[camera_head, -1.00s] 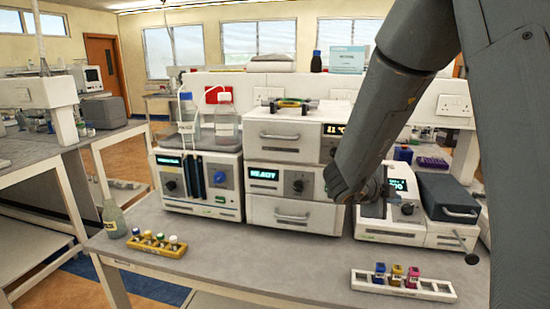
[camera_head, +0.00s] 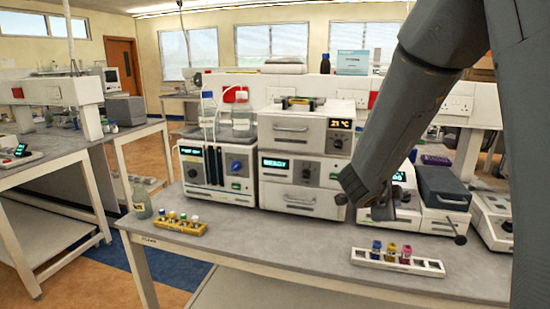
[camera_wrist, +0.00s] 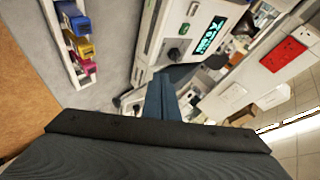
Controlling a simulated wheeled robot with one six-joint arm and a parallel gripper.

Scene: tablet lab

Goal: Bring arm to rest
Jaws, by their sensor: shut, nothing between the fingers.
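My arm (camera_head: 405,120) comes down from the top right of the head view, folded, with its lower end in front of the bench instruments. My gripper shows in the wrist view (camera_wrist: 164,98) as two blue-grey fingers pressed together, with nothing between them. The wrist view is tilted and shows the vial rack and an instrument front beyond the fingers.
A white rack (camera_head: 432,268) with blue, yellow and pink vials lies at the bench's front right. A yellow rack (camera_head: 170,227) and a glass bottle (camera_head: 141,200) stand at the left. Stacked instruments (camera_head: 300,150) line the back. The bench (camera_head: 270,240) between the racks is clear.

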